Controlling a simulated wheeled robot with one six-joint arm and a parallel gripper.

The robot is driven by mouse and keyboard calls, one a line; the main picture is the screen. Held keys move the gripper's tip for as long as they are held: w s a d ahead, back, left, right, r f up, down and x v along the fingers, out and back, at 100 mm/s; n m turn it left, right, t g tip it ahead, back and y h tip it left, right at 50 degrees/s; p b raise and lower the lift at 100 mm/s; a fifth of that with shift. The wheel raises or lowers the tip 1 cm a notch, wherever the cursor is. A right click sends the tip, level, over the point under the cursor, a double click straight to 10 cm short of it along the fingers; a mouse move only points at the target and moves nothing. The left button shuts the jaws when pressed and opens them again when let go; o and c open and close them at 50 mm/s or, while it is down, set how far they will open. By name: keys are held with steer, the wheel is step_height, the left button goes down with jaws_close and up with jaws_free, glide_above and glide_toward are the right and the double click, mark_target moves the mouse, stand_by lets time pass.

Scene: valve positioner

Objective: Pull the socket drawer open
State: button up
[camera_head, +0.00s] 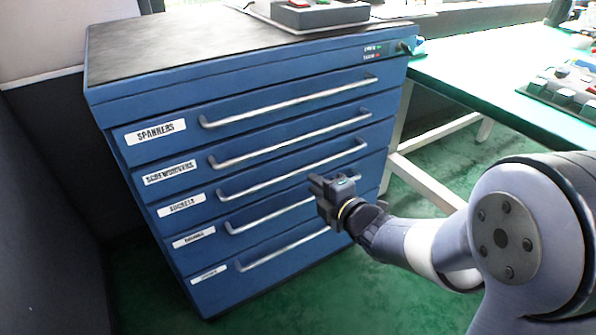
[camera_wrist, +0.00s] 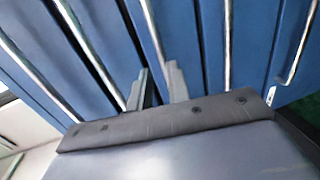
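The socket drawer (camera_head: 211,207) is the third one down in the blue cabinet, with a white label reading SOCKETS (camera_head: 181,206). It is shut, level with the other drawer fronts. Its long silver bar handle (camera_head: 270,180) runs across the front; it also shows in the wrist view as the middle bar (camera_wrist: 151,30). My gripper (camera_head: 318,184) is in front of the right half of the cabinet, near this handle. In the wrist view, its two fingers (camera_wrist: 157,88) are apart. The handle passes behind the right finger; I cannot tell whether they touch.
Similar handles sit close above and below: the screwdriver drawer's (camera_head: 290,138) and the fourth drawer's (camera_head: 262,217). A grey device (camera_head: 320,14) stands on the cabinet top. A green-topped bench (camera_head: 480,75) is at right. Green floor (camera_head: 350,290) in front is clear. A dark panel (camera_head: 45,200) stands left.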

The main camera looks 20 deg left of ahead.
mark_target(299, 173)
steer(key=b+x, duration=0.1)
steer(key=x, duration=0.7)
steer(key=shift+w+a+f, duration=0.15)
steer(key=shift+w+a, duration=0.15)
jaws_close()
